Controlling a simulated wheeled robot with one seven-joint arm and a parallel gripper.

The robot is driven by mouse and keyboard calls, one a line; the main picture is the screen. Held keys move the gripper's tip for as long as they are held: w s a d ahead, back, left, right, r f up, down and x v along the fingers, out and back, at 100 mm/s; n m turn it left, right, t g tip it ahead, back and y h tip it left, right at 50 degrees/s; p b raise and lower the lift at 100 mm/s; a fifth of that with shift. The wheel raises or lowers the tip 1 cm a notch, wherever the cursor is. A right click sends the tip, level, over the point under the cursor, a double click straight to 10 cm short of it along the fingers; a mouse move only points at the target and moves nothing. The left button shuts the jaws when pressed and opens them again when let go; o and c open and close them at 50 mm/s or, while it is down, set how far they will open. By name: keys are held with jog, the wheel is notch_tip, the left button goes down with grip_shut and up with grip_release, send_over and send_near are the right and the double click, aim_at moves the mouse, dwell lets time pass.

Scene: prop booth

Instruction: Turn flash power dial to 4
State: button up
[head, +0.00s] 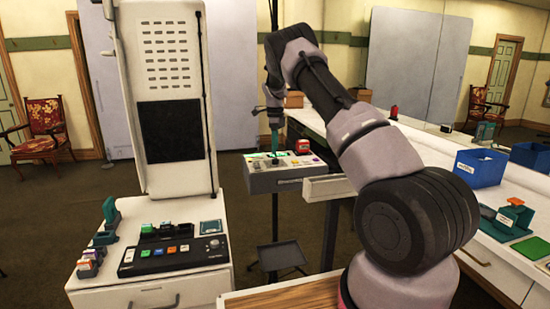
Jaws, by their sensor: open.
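A grey control box (287,181) stands on a post in the middle of the view. Its pale top carries small coloured controls, including green and yellow ones. My gripper (275,154) points down over the left part of this top, with its fingers at or just above the surface. The fingers are small and partly merge with the controls. No flash power dial can be made out for certain, nor any dial setting. I cannot tell whether the fingers touch anything.
A white cabinet with a black control panel (172,257) and small coloured blocks stands at the left. A long white counter at the right bears blue bins (480,167) and a green pad (531,248). A small dark stand (281,256) is below the box.

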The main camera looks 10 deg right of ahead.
aim_at(275, 159)
notch_tip(275, 159, down, 5)
jog(key=shift+f, duration=0.1)
dwell(0.3)
grip_shut()
